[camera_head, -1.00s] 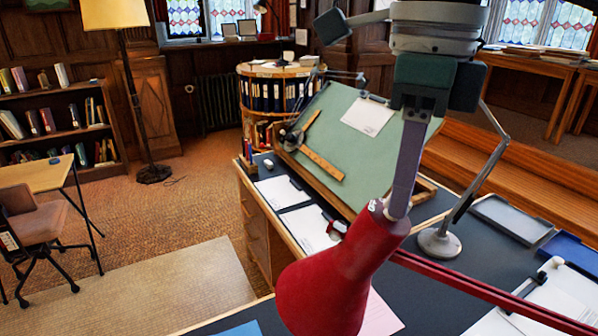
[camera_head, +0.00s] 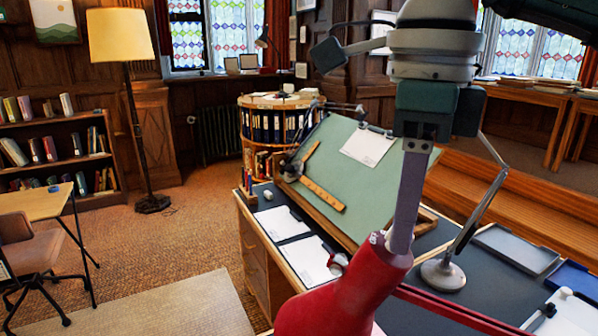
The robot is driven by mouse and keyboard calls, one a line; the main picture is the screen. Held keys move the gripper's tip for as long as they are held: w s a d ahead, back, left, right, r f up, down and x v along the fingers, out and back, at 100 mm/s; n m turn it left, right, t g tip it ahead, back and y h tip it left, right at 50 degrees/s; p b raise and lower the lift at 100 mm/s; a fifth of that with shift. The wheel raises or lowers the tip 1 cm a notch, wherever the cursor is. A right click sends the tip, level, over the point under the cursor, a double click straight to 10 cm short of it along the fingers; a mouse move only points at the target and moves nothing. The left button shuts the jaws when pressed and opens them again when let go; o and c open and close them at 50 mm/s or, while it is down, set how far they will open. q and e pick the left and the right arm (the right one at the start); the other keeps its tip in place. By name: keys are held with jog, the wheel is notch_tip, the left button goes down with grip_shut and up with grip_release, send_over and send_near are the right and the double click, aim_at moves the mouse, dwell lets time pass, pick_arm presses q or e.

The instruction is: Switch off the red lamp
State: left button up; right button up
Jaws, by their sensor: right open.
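The red lamp (camera_head: 345,300) is large at the bottom centre, with its shade running out of the lower edge. A small pale detail shows at its top end, and I cannot tell whether it is the switch. A red rod runs from the lamp towards the lower right. My right gripper (camera_head: 399,246) comes down from the top, open, with its grey-purple finger reaching the top end of the lamp. The finger overlaps the lamp in the picture, and I cannot tell if it touches. My left gripper is not in view.
A green drafting board (camera_head: 350,170) is tilted on the dark desk behind the lamp. A round grey base (camera_head: 442,275) with a jointed metal arm stands close right of my gripper. Grey (camera_head: 515,249) and blue (camera_head: 572,278) trays lie at the right. White papers lie left.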

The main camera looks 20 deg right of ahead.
notch_tip(320, 180, up, 9)
jog(key=b, duration=0.1)
jog(key=shift+r, duration=0.2)
jog(key=shift+s, duration=0.1)
dwell(0.4)
